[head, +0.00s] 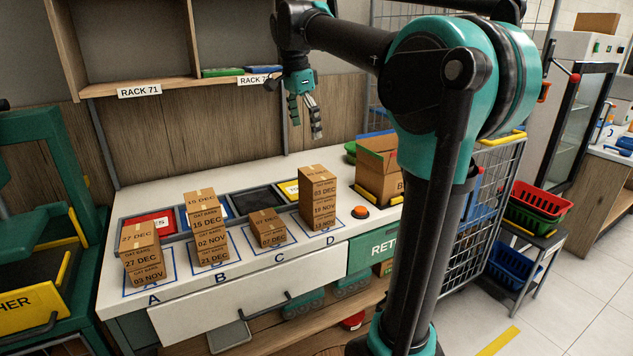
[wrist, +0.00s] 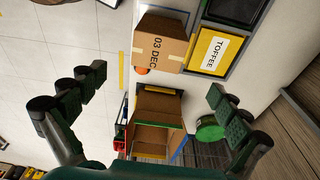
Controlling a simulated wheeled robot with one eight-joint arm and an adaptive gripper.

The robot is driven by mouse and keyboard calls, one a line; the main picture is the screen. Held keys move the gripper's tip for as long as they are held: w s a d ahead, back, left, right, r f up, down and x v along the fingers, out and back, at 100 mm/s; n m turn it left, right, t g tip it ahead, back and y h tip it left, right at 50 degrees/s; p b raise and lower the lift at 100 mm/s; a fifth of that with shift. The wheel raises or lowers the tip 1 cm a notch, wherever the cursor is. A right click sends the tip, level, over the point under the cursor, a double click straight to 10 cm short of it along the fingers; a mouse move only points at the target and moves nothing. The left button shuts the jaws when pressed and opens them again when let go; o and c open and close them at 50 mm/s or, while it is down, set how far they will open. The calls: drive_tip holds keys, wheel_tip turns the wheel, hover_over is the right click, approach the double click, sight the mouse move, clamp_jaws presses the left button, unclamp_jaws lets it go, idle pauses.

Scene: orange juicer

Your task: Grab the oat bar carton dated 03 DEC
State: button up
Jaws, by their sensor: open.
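An open cardboard box (head: 380,175) and an orange button (head: 360,212) are right of D. Bins line the counter behind. A rack shelf (head: 165,85) hangs above.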

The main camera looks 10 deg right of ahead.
sight(316, 172)
drive_tip(key=f, duration=0.3)
drive_tip(key=d+f, duration=0.1)
drive_tip(key=f, duration=0.5)
drive_tip(key=shift+w+d, duration=0.2)
drive_tip(key=shift+w+d+f, duration=0.1)
drive_tip(key=shift+d+f, duration=0.15)
drive_tip(key=shift+f, duration=0.6)
drive_tip(key=shift+w+d+f, duration=0.1)
drive_tip(key=shift+d+f, duration=0.2)
drive_tip(key=shift+f, duration=0.55)
drive_tip(key=shift+d+f, duration=0.25)
drive_tip(key=shift+f, duration=0.6)
drive_tip(key=c, duration=1.1)
drive_tip(key=shift+o, duration=0.2)
drive_tip(key=shift+r, duration=0.1)
